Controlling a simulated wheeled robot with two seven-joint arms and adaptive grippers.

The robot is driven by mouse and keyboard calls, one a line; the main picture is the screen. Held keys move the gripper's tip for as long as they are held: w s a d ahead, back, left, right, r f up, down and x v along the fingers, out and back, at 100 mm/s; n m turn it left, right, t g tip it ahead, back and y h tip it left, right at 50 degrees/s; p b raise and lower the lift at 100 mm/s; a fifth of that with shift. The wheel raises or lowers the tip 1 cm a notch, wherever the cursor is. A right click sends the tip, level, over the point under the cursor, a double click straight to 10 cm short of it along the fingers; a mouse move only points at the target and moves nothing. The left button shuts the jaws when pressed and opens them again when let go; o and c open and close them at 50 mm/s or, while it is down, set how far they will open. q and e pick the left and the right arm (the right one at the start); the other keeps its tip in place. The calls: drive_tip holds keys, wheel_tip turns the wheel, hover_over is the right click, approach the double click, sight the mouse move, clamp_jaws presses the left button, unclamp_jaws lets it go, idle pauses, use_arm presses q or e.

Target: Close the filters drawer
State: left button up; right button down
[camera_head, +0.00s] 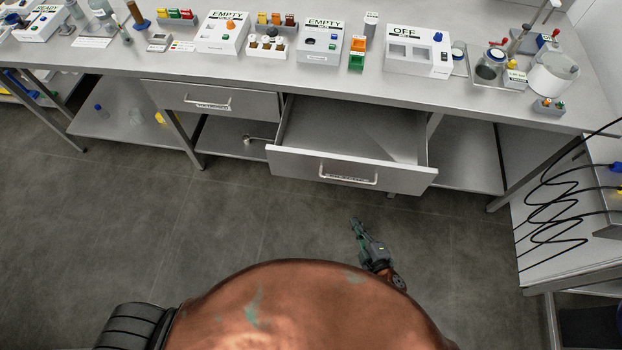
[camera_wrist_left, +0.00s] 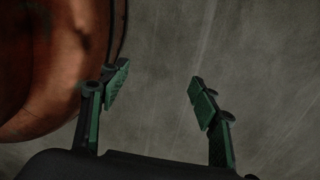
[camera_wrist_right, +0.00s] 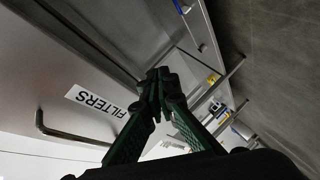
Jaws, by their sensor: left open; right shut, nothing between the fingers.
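The filters drawer (camera_head: 350,166) hangs open under the bench in the head view, and its inside looks empty. Its front has a bar handle (camera_head: 348,176) and a label. In the right wrist view the drawer front (camera_wrist_right: 60,80) bears the "FILTERS" label (camera_wrist_right: 97,101) and the handle (camera_wrist_right: 70,135). My right gripper (camera_head: 356,224) is shut and empty, in front of the drawer and apart from it in the head view; its fingertips also show in the right wrist view (camera_wrist_right: 158,80). My left gripper (camera_wrist_left: 156,85) is open and empty over the floor beside my body; it is hidden in the head view.
A second drawer (camera_head: 214,100) to the left is shut. The bench top (camera_head: 280,72) above carries several boxes and vessels. A side table (camera_head: 570,250) with black coiled cables stands at the right. The grey floor before the bench is clear.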

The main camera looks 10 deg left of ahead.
sight(303, 169)
drive_tip(key=s+a+r+n+y+b, duration=0.2)
drive_tip(key=a+r+n+y+b, duration=0.35)
drive_tip(key=a+r+n, duration=0.55)
drive_tip(key=w+a, duration=0.2)
drive_tip(key=w, duration=0.1)
drive_tip(key=w+a+r+m, duration=0.1)
drive_tip(key=w+a, duration=0.2)
drive_tip(key=w+a+m+b, duration=0.1)
drive_tip(key=w+a, duration=0.1)
drive_tip(key=w, duration=0.2)
drive_tip(key=shift+a+r, duration=0.3)
drive_tip(key=shift+r, duration=0.05)
drive_tip(key=shift+w+r, duration=0.1)
drive_tip(key=shift+w, duration=0.4)
use_arm(q)
drive_tip(key=shift+g, duration=0.3)
drive_tip(key=f, duration=0.1)
drive_tip(key=w+f, duration=0.2)
drive_tip(key=f, duration=0.1)
drive_tip(key=shift+w+d+f, duration=0.1)
drive_tip(key=shift+w+d, duration=0.15)
drive_tip(key=shift+d, duration=0.05)
use_arm(e)
drive_tip(key=shift+w+d, duration=0.1)
